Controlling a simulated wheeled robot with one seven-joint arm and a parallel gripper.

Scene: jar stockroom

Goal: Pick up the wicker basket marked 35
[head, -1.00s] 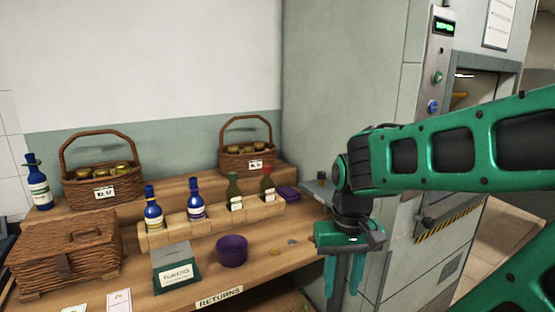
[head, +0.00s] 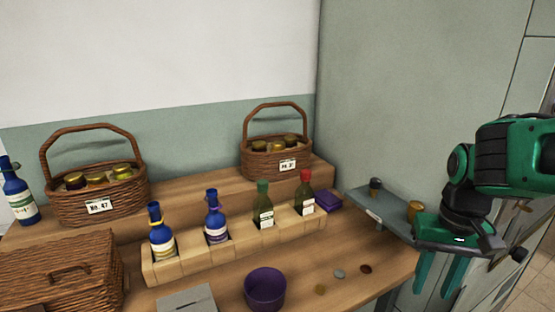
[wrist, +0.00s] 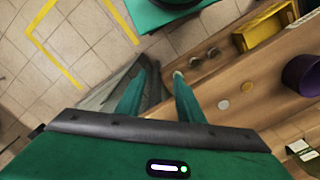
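Two wicker baskets with arched handles stand on the raised back shelf in the head view, both holding gold-lidded jars. The right wicker basket (head: 265,162) carries a white tag that is too small to read surely; it seems to begin with a 3. The left wicker basket (head: 75,208) has a tag that reads No. 47. My gripper (head: 438,285) is at the right, pointing down beside the table's right end, well apart from both baskets. Its two green fingers are spread with nothing between them, as the wrist view also shows (wrist: 160,88).
A wooden rack (head: 190,258) with several bottles stands in front of the shelf. A purple bowl (head: 265,290), coins and a lidded wicker hamper (head: 60,285) are on the table. A small grey ledge (head: 385,208) with two small items lies between my gripper and the right basket.

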